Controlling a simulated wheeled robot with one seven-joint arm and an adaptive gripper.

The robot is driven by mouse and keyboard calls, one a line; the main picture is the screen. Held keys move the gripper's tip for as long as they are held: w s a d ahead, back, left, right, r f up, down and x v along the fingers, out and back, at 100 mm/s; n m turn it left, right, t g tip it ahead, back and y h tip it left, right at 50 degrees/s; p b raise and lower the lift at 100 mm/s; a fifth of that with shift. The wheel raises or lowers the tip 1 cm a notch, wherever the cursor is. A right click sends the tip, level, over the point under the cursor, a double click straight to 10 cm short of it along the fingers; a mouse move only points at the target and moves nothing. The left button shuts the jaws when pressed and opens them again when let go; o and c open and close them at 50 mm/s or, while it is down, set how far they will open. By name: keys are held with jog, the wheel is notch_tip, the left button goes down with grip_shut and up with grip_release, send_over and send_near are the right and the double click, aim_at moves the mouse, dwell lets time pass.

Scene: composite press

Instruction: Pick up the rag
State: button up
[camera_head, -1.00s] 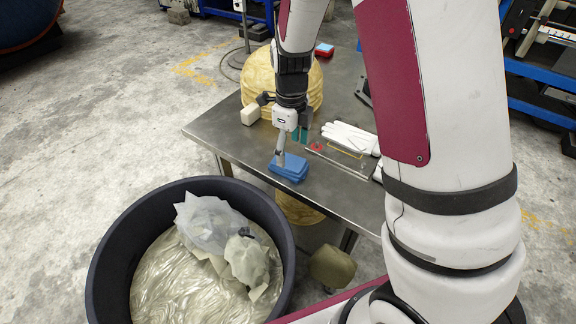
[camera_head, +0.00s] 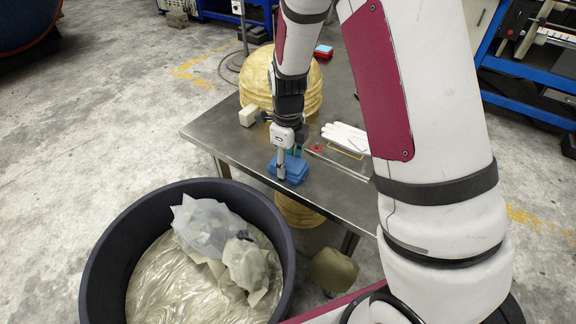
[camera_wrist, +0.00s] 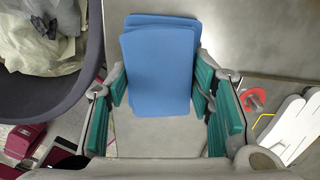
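The rag is a blue folded stack (camera_head: 294,170) lying near the front left edge of the metal table. In the wrist view the blue rag (camera_wrist: 160,62) fills the upper middle, with its near part between my fingers. My gripper (camera_head: 281,177) is down at the rag in the head view. In the wrist view my gripper (camera_wrist: 160,100) is open, with green pads on either side of the rag. The right pads lie close to the rag's edge; whether they touch it I cannot tell.
A dark round bin (camera_head: 103,240) with crumpled sheeting stands in front of the table (camera_head: 225,140). White gloves (camera_head: 345,136), a red round item (camera_head: 316,147) and a pale block (camera_head: 248,115) lie on the table.

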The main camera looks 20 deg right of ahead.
aim_at(288, 162)
jog(key=shift+c, duration=0.5)
jog(key=shift+r, duration=0.15)
jog(key=shift+r, duration=0.65)
notch_tip(288, 162, up, 2)
jog(key=shift+r+p, duration=0.15)
jog(key=shift+p, duration=0.45)
jog(key=s+a+r+p, duration=0.1)
jog(key=s+a+p, duration=0.1)
jog(key=s, duration=1.3)
jog(key=shift+s+a+p, duration=0.35)
jog(key=shift+s+a, duration=0.05)
jog(key=shift+a, duration=0.1)
